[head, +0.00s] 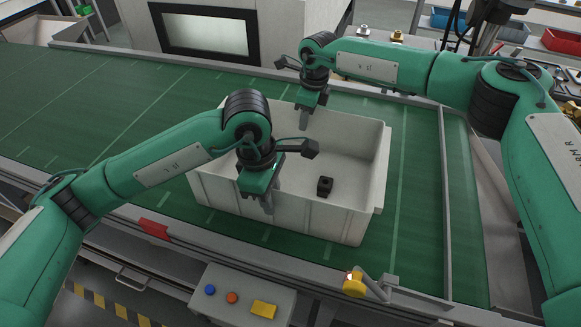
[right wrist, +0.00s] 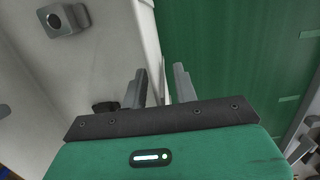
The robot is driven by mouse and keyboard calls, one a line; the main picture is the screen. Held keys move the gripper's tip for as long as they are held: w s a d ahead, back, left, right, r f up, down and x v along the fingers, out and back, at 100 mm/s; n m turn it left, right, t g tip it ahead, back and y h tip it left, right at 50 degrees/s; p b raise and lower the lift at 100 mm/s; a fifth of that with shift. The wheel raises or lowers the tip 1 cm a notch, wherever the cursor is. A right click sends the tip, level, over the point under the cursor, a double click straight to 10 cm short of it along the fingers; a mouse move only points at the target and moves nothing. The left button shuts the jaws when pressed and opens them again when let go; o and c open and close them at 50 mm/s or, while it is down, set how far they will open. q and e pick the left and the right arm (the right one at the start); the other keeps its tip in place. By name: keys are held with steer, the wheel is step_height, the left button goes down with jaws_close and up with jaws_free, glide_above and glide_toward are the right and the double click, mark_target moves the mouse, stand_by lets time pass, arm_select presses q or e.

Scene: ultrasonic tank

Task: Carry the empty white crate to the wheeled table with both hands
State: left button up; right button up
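The white crate (head: 345,222) stands upright on the green conveyor. My right gripper (head: 304,116) is at the far wall. In the right wrist view my right gripper (right wrist: 160,76) is open, its fingers apart on either side of the crate wall. The wheeled table cannot be made out for certain.
The conveyor belt (head: 75,95) is free to the left. A metal rail (head: 447,200) crosses it on the right. A control box with buttons (head: 243,295) and a yellow knob (head: 354,284) stand at the near edge.

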arm_select(q)
jaws_close()
arm_select(e)
jaws_close()
stand_by(1.1)
arm_select(q)
steer(key=shift+w+r, duration=0.1)
steer(key=shift+r, duration=0.1)
arm_select(e)
steer(key=shift+w+r, duration=0.2)
